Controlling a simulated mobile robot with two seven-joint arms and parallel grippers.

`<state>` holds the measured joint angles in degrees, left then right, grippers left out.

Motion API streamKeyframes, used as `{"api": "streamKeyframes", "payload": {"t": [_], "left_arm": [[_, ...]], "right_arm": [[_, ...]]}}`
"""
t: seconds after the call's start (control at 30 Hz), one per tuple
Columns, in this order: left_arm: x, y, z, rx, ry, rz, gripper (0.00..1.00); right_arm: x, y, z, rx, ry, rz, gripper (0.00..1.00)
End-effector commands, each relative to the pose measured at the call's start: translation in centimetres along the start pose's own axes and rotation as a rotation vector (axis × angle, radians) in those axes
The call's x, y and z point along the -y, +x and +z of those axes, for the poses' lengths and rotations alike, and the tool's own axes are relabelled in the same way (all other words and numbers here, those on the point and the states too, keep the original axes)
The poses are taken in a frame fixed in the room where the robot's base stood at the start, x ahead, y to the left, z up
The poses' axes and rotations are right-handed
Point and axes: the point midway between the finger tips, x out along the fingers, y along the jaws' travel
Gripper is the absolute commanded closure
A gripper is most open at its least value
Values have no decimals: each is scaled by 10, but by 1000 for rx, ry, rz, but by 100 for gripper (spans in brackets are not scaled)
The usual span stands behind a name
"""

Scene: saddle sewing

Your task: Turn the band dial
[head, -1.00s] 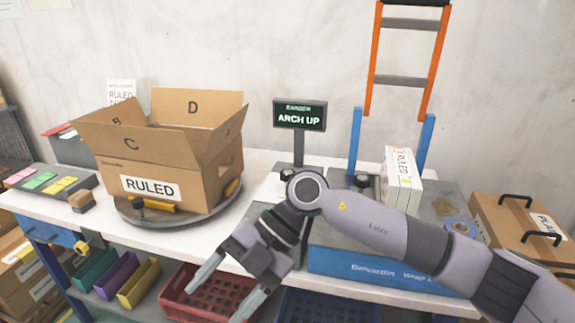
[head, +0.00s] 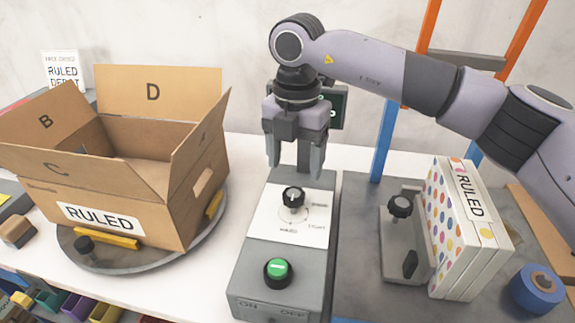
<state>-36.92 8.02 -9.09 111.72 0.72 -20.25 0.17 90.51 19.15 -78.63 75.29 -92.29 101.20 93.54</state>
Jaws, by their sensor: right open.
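The band dial (head: 293,198) is a black knob on a white printed plate (head: 262,222) on top of a grey control box (head: 240,285). Small labels ring the dial, mostly too small to read. A green button (head: 278,270) sits on the box in front of the dial. My right gripper (head: 295,170) points down above and just behind the dial, its fingers apart with nothing between them. It looks clear of the knob. The display (head: 335,107) behind the box is mostly hidden by my right gripper. My left gripper is not in view.
An open carton marked RULED (head: 105,215) stands on a round turntable (head: 130,262) at left. At right, a second black knob (head: 400,206) and a stack of dotted white boxes (head: 455,235) stand beside the control box. A blue tape roll (head: 537,289) lies at far right.

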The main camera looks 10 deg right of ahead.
Motion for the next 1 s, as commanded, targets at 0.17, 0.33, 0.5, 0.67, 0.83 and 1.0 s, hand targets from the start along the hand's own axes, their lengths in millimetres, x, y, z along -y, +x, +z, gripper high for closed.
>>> {"api": "streamKeyframes", "payload": {"t": [0.17, 0.33, 0.5, 0.67, 0.83, 1.0], "left_arm": [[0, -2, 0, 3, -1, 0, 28], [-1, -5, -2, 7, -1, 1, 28], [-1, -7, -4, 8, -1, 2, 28], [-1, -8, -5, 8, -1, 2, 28], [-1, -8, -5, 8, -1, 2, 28], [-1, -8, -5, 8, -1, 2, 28]], "right_arm": [[1, 6, 1, 4, 4, -4, 29], [1, 31, 1, 1, 4, -5, 29], [1, 55, 1, 2, 3, -3, 29], [0, 68, 1, 4, 3, -2, 29], [0, 71, 1, 4, 3, -1, 29], [0, 71, 1, 4, 3, -1, 45]]}}
